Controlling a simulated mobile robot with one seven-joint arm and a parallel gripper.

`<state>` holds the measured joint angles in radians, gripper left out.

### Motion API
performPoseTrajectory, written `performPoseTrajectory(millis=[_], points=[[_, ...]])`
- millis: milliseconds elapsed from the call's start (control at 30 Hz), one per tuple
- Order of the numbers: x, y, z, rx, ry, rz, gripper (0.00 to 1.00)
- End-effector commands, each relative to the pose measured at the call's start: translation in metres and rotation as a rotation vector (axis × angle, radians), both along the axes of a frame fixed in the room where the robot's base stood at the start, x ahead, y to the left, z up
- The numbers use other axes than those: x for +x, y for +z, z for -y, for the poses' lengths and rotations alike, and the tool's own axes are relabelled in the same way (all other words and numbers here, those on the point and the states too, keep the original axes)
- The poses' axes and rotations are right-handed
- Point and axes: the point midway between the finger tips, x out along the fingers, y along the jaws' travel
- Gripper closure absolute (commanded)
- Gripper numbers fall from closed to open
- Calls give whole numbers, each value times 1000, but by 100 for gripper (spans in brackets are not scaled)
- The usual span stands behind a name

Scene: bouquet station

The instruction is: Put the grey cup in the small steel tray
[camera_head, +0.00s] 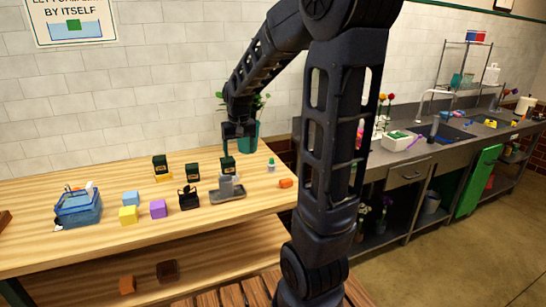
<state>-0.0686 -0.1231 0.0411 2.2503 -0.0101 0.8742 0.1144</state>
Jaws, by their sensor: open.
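The grey cup (226,184) stands upright at the small steel tray (230,196), near the right end of the wooden table. It appears to stand inside the tray's rim; its base is too small to see clearly. My gripper (239,140) hangs above and slightly behind the cup, fingers pointing down, apart from it. It is open and holds nothing that I can see.
Dark green boxes (160,162) stand behind, another (228,163) just behind the cup. A black caddy (188,198), purple block (158,209) and blue basket (78,208) are to the left.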

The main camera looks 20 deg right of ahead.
Motion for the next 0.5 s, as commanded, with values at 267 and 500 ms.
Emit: performPoseTrajectory(millis=[267, 500], points=[[-67, 39, 20, 0, -2, 85, 24], [-125, 57, 34, -1, -3, 153, 24]])
